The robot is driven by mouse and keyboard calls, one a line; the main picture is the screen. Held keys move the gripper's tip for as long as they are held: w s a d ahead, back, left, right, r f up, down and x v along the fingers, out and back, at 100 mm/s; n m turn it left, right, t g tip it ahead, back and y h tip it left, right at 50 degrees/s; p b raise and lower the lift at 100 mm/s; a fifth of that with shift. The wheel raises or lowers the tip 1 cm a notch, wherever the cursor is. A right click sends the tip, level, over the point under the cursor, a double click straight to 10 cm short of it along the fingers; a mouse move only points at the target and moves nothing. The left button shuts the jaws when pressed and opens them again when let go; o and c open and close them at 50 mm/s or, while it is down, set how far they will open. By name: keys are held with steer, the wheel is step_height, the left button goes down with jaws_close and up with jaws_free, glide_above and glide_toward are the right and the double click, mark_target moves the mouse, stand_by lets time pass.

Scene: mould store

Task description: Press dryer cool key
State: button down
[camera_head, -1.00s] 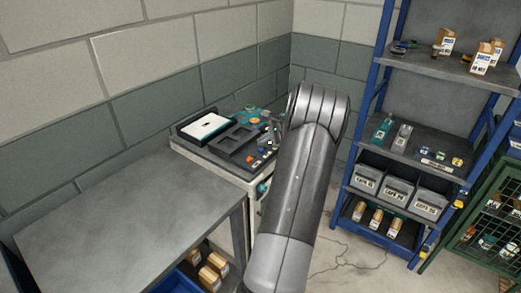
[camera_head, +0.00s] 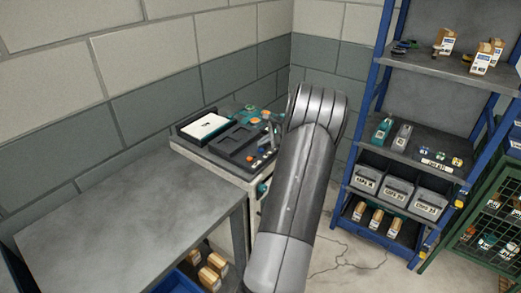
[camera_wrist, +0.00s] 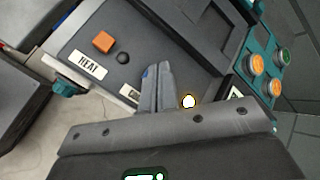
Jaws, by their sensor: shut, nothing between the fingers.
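The dryer (camera_head: 205,152) stands against the wall, with a control face at its right end partly behind my arm. In the wrist view its dark panel (camera_wrist: 180,45) carries an orange key (camera_wrist: 103,41) beside a label reading HEAT. A small blue patch (camera_wrist: 146,71), perhaps the cool key, shows at my fingertips, mostly hidden by them. A second label (camera_wrist: 129,93) beside the fingers is partly covered and I cannot read it. My gripper (camera_wrist: 157,68) is shut and empty, its tips over or at the blue patch; I cannot tell whether they touch it.
A teal panel (camera_wrist: 267,68) with green and orange buttons lies right of the fingers. A grey table (camera_head: 130,205) stands in front left; a blue shelf rack (camera_head: 356,150) stands right.

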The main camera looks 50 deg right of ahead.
mark_target(263, 152)
steer(key=shift+f, duration=0.5)
steer(key=shift+r, duration=0.1)
stand_by(0.4)
steer(key=shift+r, duration=0.85)
step_height(263, 152, up, 6)
stand_by(0.4)
stand_by(0.4)
